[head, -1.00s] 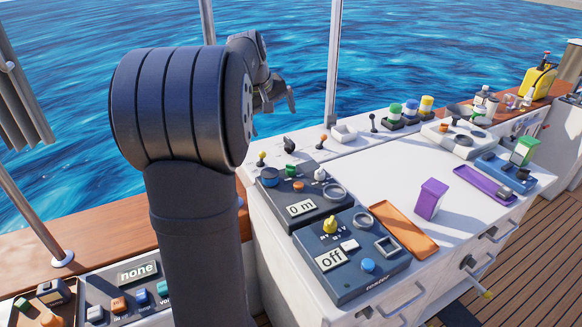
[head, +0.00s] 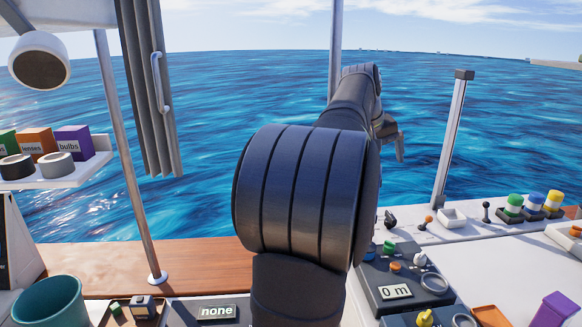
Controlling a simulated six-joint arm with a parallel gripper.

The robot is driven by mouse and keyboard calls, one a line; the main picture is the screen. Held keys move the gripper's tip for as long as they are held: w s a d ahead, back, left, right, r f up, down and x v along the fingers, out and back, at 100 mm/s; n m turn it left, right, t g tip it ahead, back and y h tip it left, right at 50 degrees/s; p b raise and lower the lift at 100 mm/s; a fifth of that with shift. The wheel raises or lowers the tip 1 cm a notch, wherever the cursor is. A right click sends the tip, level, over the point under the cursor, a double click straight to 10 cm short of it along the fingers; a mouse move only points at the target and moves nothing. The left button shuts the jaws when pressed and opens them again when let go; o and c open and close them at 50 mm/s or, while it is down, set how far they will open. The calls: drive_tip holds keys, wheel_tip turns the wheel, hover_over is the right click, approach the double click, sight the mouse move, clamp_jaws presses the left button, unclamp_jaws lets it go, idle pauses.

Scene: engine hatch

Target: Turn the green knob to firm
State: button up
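A small green knob (head: 389,247) stands on a dark panel (head: 372,276) whose display reads "0 m". No "firm" mark is readable here. My gripper (head: 399,150) is at the far end of my arm, up in front of the water and well above the panel in the picture. It is seen small and from behind, partly hidden by my arm, so whether its fingers are open or shut does not show. It appears apart from the knob.
Beside the green knob are an orange knob (head: 395,267), a white knob (head: 419,260) and a grey ring (head: 434,282). A yellow knob (head: 425,318) is at the bottom edge. Jars with green, blue and yellow lids (head: 534,205) stand right. A post (head: 452,140) rises behind the counter.

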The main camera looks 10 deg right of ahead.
drive_tip(key=c, duration=1)
drive_tip(key=shift+o, duration=0.2)
drive_tip(key=n+g, duration=0.2)
drive_tip(key=n, duration=1.6)
approach(388, 243)
drive_tip(key=shift+h, duration=0.3)
drive_tip(key=x, duration=0.9)
drive_tip(key=shift+f, duration=0.45)
drive_tip(key=shift+m, duration=0.3)
drive_tip(key=c, duration=1)
